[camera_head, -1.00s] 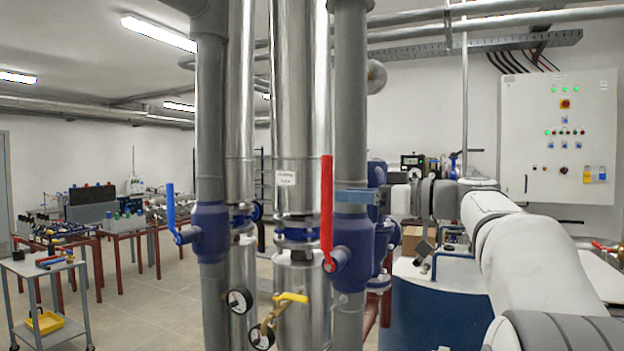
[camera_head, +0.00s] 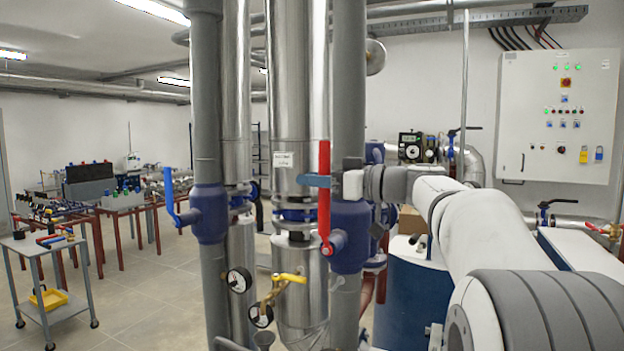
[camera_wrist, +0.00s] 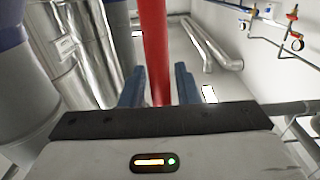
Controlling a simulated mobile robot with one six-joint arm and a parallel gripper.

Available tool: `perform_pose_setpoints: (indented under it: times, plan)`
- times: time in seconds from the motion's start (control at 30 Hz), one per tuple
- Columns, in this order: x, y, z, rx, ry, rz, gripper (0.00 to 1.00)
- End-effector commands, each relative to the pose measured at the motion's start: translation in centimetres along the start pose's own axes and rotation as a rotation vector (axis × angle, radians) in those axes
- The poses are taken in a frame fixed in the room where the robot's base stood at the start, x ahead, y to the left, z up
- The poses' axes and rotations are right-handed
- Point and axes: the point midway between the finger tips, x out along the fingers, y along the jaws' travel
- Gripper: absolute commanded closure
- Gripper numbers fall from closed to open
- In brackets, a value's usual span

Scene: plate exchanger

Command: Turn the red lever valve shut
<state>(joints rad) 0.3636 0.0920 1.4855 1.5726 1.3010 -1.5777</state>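The red lever (camera_head: 324,215) stands upright on the blue valve body (camera_head: 349,237) of the right grey pipe. My gripper (camera_head: 316,181) reaches in from the right at the lever's upper half, its blue fingers level with the handle. In the wrist view the red lever (camera_wrist: 156,45) runs between the two blue fingers (camera_wrist: 160,88). The fingers are apart, one on each side of the lever. A narrow gap shows on the right; contact on the left cannot be told. The valve's pivot is outside the wrist view.
A blue lever valve (camera_head: 207,213) sits on the left grey pipe. A yellow-handled valve (camera_head: 289,279) and gauges (camera_head: 239,279) hang below, left of the red lever. Shiny pipes (camera_head: 298,100) stand close behind. A control cabinet (camera_head: 558,115) is on the right wall.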

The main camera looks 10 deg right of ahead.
Motion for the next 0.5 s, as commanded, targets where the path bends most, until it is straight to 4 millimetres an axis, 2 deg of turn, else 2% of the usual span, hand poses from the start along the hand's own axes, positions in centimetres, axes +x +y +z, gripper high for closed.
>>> perform_pose_setpoints:
  times: [0.03, 0.33, 0.5]
  plan:
    - [0.01, -0.02, -0.01, 0.000, 0.000, 0.000, 0.76]
    - [0.03, -0.04, -0.04, 0.000, 0.000, -0.001, 1.00]
    - [0.04, -0.04, -0.06, 0.000, 0.001, 0.000, 1.00]
